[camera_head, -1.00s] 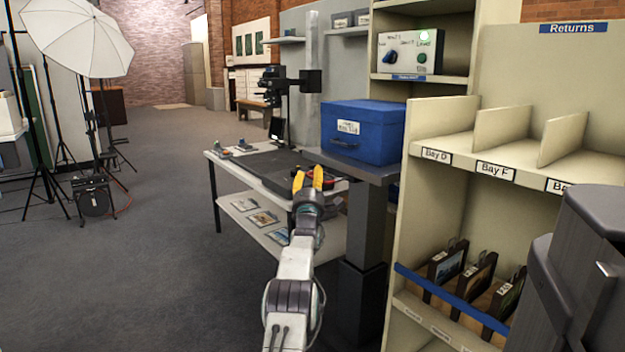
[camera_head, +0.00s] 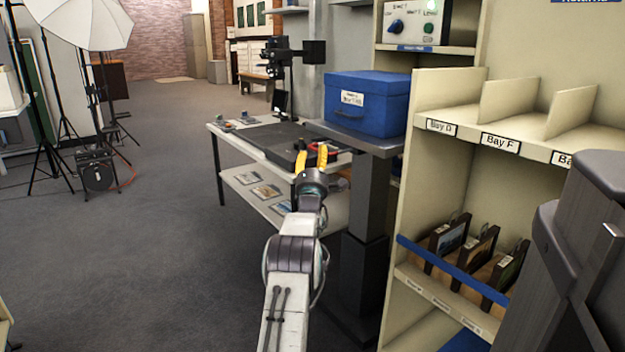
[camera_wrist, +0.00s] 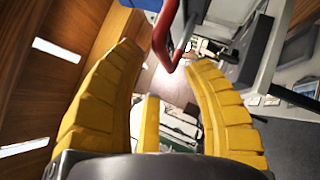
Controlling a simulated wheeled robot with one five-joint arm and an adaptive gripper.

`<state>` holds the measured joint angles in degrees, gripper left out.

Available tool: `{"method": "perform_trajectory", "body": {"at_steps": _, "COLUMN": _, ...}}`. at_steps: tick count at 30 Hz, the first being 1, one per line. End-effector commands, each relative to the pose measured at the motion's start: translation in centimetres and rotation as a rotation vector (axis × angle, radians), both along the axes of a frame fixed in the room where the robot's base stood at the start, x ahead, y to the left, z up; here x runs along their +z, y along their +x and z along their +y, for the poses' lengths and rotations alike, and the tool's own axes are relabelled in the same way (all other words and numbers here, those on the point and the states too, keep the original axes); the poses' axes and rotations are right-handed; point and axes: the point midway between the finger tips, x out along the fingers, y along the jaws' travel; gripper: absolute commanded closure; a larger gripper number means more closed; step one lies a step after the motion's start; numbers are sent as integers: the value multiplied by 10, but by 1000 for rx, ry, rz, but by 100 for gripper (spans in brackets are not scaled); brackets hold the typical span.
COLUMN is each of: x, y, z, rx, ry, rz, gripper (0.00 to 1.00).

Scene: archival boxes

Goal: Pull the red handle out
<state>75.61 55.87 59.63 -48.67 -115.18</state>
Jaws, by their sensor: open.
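The red handle (camera_wrist: 164,38) shows at the top of the wrist view as a bent bar coming down between and just beyond my fingertips. Its lower bend is close to the right yellow finger; I cannot tell whether they touch. In the head view a small red part (camera_head: 331,148) of it shows just right of my gripper, mostly hidden.
A blue box (camera_head: 378,108) stands on a grey stand right of my arm. A worktable (camera_head: 222,131) with a dark top lies beyond my gripper. Shelves with bays (camera_head: 455,103) stand close on the right.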

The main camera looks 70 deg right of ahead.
Motion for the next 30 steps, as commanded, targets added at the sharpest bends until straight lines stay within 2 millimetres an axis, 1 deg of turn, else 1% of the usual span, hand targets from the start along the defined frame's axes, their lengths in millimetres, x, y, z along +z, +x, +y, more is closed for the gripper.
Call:
{"method": "perform_trajectory", "body": {"at_steps": 18, "x": -24, "y": -13, "z": 56, "rx": 1, "ry": 0, "rz": 0, "gripper": 55}}
{"method": "perform_trajectory", "body": {"at_steps": 24, "x": -31, "y": -17, "z": 69, "rx": 1, "ry": 1, "rz": 0, "gripper": 55}}
{"method": "perform_trajectory", "body": {"at_steps": 30, "x": -33, "y": -19, "z": 77, "rx": 2, "ry": -1, "rz": -1, "gripper": 55}}
